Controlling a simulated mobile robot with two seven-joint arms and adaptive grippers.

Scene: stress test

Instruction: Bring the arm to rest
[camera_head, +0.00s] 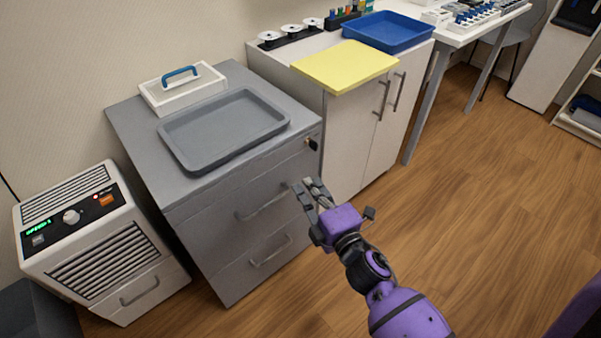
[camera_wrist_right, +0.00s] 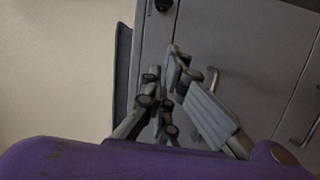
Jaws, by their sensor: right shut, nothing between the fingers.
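My right arm comes in from the bottom right of the head view, purple and black. My right gripper (camera_head: 312,190) is shut and empty, in front of the grey drawer cabinet (camera_head: 215,210), near its right front edge. In the right wrist view the gripper's fingers (camera_wrist_right: 185,90) show against the cabinet front, with a drawer handle (camera_wrist_right: 205,80) behind them. I cannot tell the exact gap between the fingers and the cabinet. My left gripper is not in view.
A grey tray (camera_head: 178,153) and a white box with a blue handle (camera_head: 181,73) stand on the cabinet. A white machine (camera_head: 160,285) stands at left. A white cupboard (camera_head: 345,150) carries a yellow board (camera_head: 345,66) and a blue tray (camera_head: 388,32). The wooden floor (camera_head: 500,190) at right is clear.

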